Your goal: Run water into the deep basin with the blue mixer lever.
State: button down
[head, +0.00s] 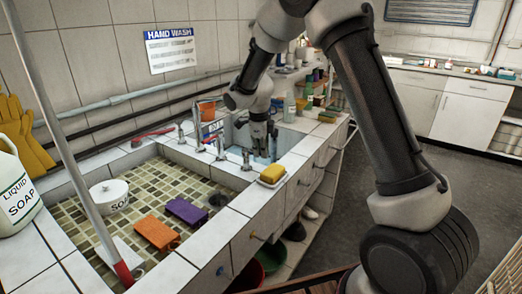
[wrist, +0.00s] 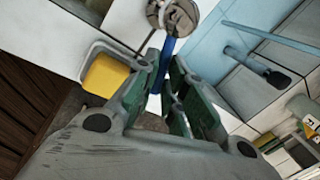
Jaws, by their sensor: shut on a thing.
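The blue mixer lever (wrist: 167,58) shows in the wrist view, running down from a round metal tap body (wrist: 172,15) into my gripper (wrist: 172,85). My gripper is shut on the lever, with its green-lined fingers on either side; the fingers hide its lower end. In the head view my gripper (head: 262,150) reaches down by the deep basin (head: 242,137), behind the yellow sponge, and hides the lever. The basin's pale blue inside (wrist: 215,50) shows in the wrist view. I cannot make out running water.
A yellow sponge (head: 272,173) lies in a dish on the rim close to my gripper. Bottles and other items crowd the counter beyond the deep basin.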

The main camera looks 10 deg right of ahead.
jog(key=shift+s+a+m, duration=0.1)
jog(key=shift+s+m, duration=0.05)
jog(key=shift+m, duration=0.15)
dwell(0.4)
jog(key=c, duration=1.5)
grip_release()
jog(key=r, duration=0.4)
jog(key=s+r, duration=0.1)
jog(key=r, duration=0.3)
jog(key=s+a+r, duration=0.1)
jog(key=r, duration=0.2)
jog(key=shift+r, duration=0.4)
jog(key=shift+a, duration=0.1)
